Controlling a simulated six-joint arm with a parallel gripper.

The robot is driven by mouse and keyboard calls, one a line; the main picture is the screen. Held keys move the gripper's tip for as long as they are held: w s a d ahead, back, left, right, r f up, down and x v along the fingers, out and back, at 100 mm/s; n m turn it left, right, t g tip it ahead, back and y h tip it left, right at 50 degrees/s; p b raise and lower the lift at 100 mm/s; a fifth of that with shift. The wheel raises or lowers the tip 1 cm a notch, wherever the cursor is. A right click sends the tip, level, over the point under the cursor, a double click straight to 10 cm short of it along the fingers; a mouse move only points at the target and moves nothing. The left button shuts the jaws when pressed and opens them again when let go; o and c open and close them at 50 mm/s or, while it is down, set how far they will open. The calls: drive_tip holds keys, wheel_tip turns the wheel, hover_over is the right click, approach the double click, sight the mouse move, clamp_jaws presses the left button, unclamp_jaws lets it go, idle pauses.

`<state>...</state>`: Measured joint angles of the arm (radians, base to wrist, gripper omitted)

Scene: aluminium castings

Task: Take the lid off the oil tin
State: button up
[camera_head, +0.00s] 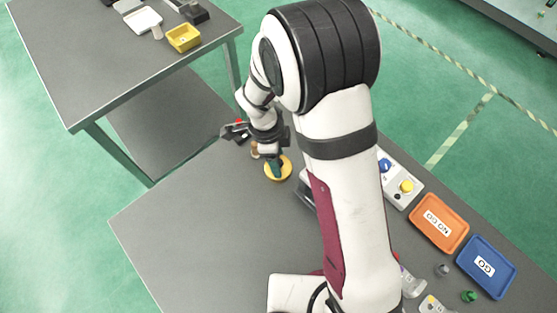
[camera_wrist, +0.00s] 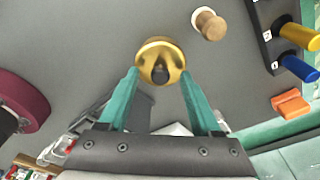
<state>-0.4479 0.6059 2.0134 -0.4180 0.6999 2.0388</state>
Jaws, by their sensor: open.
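The oil tin shows in the wrist view as a round gold-yellow tin (camera_wrist: 160,76) seen from above. Its lid (camera_wrist: 158,47) with a dark knob (camera_wrist: 160,73) in the middle faces the camera; the tin's side is mostly hidden. My gripper (camera_wrist: 160,77) is open, with one teal finger to the left of the tin and one to the right. I cannot tell whether the fingers touch it. In the head view the yellow round tin (camera_head: 286,173) stands on the grey table, partly covered by my gripper (camera_head: 275,165).
A wooden knob-shaped piece (camera_wrist: 209,24) stands close by. A dark rack with yellow (camera_wrist: 300,37) and blue (camera_wrist: 299,68) handles and an orange block (camera_wrist: 291,105) are at right. A dark red round thing (camera_wrist: 22,96) is at left. Orange (camera_head: 455,222) and blue (camera_head: 503,280) trays stand right of my arm.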

clamp_jaws()
idle(0.3)
